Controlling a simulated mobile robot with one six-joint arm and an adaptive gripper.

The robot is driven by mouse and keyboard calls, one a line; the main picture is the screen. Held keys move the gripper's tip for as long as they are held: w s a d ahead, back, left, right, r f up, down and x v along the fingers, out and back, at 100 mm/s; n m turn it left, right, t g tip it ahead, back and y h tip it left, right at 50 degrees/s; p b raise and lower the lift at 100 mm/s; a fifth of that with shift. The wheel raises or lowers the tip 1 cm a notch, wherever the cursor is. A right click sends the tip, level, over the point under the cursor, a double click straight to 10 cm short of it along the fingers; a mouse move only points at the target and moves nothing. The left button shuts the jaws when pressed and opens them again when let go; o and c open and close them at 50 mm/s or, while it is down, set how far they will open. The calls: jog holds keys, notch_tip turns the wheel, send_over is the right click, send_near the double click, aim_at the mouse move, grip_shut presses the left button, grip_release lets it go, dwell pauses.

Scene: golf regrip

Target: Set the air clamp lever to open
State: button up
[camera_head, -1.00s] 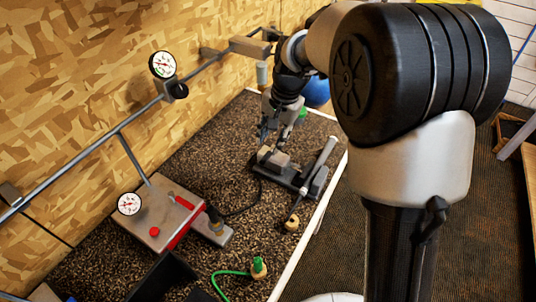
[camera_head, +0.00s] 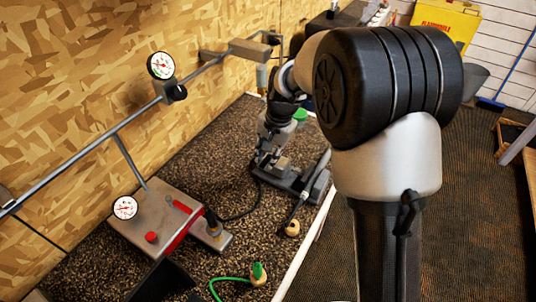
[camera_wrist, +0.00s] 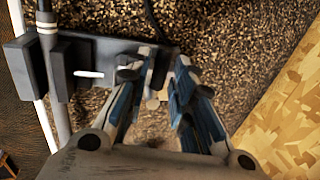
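The air clamp (camera_head: 290,180) is a dark grey device on the speckled mat, with a grey rod-like piece (camera_head: 318,168) held upright at a tilt on its right. In the wrist view its dark base and jaws (camera_wrist: 62,70) lie at the upper left, with a thin white pin (camera_wrist: 88,74) between blocks. My gripper (camera_wrist: 155,92) has its two blue-grey fingers apart, beside the right end of the clamp. A small pale block shows in the gap. I cannot tell whether it is the lever or whether a finger touches it. My gripper (camera_head: 263,158) is low at the clamp's left end in the head view.
A metal box (camera_head: 158,215) with gauge and red button stands at the lower left. A pipe with a round gauge (camera_head: 160,66) runs along the wooden wall. The white mat edge is at right.

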grip_shut()
